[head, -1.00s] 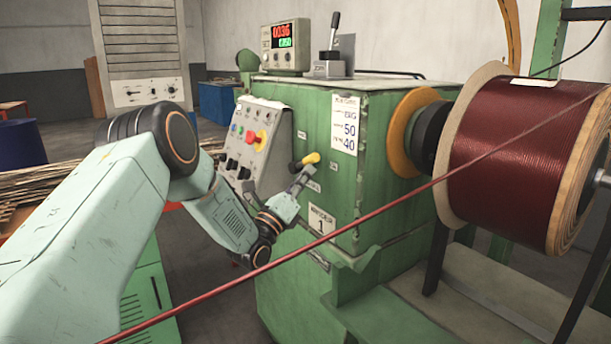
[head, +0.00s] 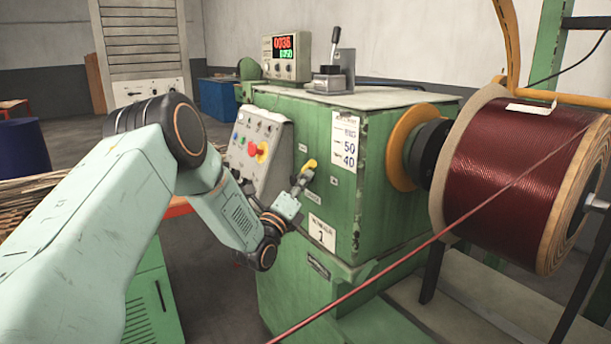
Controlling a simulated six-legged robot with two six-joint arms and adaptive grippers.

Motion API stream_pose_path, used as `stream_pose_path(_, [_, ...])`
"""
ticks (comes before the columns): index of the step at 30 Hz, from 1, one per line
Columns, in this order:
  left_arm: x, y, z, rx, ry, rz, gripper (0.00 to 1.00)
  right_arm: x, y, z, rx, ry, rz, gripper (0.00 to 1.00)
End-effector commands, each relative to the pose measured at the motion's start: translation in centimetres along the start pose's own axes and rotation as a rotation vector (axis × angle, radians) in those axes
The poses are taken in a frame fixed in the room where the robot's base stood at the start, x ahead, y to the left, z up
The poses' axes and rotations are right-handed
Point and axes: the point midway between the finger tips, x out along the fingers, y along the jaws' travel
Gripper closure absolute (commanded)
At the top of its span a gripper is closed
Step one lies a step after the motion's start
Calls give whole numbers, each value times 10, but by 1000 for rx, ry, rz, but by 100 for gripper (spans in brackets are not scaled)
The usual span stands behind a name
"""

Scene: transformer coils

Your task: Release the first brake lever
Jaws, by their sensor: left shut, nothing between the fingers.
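A small lever with a yellow knob (head: 310,164) sits on the front face of the green machine (head: 390,215). My left gripper (head: 301,182) is shut, with nothing visible between its fingers. Its tips are close to the lever, just below the knob; I cannot tell whether they touch it. The gripper partly hides the lever's lower part. A second lever, with a black handle (head: 335,38), stands upright on a grey block on top of the machine. My right gripper is not in view.
A sloped control panel (head: 258,150) with a red button is left of the lever. A large spool of dark red wire (head: 510,180) is at the right. A red wire strand (head: 420,252) runs diagonally across the lower right. A counter box (head: 287,57) stands on the machine.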

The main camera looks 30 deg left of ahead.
Motion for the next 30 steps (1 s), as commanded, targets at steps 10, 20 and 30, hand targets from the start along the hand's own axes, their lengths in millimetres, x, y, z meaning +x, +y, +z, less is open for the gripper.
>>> stream_pose_path(10, [18, -14, 26, -244, -2, 163, 100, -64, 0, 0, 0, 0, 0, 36])
stream_pose_path(20, [30, -12, 44, -456, -2, 303, 100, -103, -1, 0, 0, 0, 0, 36])
stream_pose_path(30, [36, -5, 54, -529, -1, 354, 100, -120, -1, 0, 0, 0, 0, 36])
